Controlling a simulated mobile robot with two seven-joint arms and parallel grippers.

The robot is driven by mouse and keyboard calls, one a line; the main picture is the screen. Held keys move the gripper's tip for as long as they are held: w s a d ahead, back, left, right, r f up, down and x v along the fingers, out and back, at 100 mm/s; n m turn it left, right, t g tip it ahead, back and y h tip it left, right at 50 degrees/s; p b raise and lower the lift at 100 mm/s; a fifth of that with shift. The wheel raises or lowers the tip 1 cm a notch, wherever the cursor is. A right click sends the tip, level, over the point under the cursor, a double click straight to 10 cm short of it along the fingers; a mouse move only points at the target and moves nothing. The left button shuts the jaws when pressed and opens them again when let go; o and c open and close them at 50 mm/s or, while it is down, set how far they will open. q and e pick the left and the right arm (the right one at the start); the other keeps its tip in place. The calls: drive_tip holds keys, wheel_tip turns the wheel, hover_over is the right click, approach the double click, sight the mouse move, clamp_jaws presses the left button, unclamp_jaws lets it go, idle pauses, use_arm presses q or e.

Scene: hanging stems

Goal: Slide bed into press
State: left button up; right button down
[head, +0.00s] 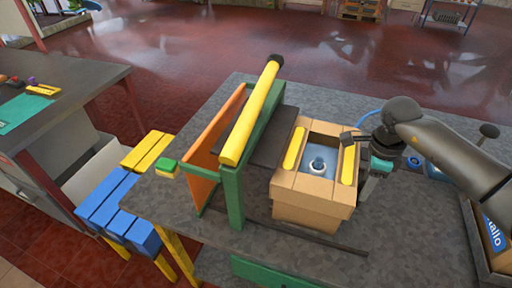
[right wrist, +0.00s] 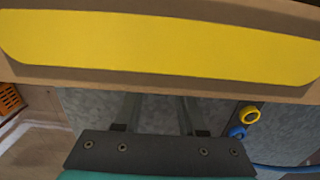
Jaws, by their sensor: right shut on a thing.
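The press (head: 232,180) is a green frame with a thick yellow bar (head: 250,115) across its top and an orange panel (head: 213,150) on its left side. The bed appears to be the tan box-like block (head: 310,208) just right of the press, with two yellow strips on top and a blue recess holding a pale ring. My right gripper (head: 354,139) is at the bed's right edge, shut on it. In the right wrist view the bed's yellow strip (right wrist: 160,45) and tan rim fill the top, with the fingers reaching to the rim. My left gripper is not in view.
A dark plate (head: 270,150) lies between press and bed, and a dark rail (head: 300,236) runs along the grey table (head: 385,240). A blue and yellow slatted stool (head: 120,195) stands left. A crate (head: 490,240) sits at the right edge.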

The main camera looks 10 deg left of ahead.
sight(304, 167)
drive_tip(key=shift+w+a+b, duration=0.15)
drive_tip(key=shift+w+a, duration=0.05)
drive_tip(key=shift+a, duration=0.6)
drive_tip(key=shift+w+a+b, duration=0.15)
drive_tip(key=shift+a, duration=0.7)
drive_tip(key=shift+w+a+b, duration=0.15)
drive_tip(key=shift+w+a, duration=0.05)
drive_tip(key=shift+a, duration=0.6)
drive_tip(key=shift+w+a+b, duration=0.2)
drive_tip(key=shift+a+b, duration=0.1)
drive_tip(key=shift+a, duration=0.6)
drive_tip(key=shift+w+a+b, duration=0.25)
drive_tip(key=shift+a+b, duration=0.05)
drive_tip(key=shift+a, duration=0.55)
drive_tip(key=shift+w+a+b, duration=0.2)
drive_tip(key=shift+a+b, duration=0.1)
drive_tip(key=shift+a, duration=0.6)
drive_tip(key=shift+a, duration=0.1)
drive_tip(key=shift+w+a+b, duration=0.2)
drive_tip(key=shift+a+b, duration=0.2)
drive_tip(key=shift+a, duration=0.35)
drive_tip(key=shift+w+a+b, duration=0.15)
drive_tip(key=shift+a+b, duration=0.2)
drive_tip(key=shift+a, duration=0.35)
drive_tip(key=shift+w+a+b, duration=0.2)
drive_tip(key=shift+a+b, duration=0.2)
drive_tip(key=shift+a, duration=0.35)
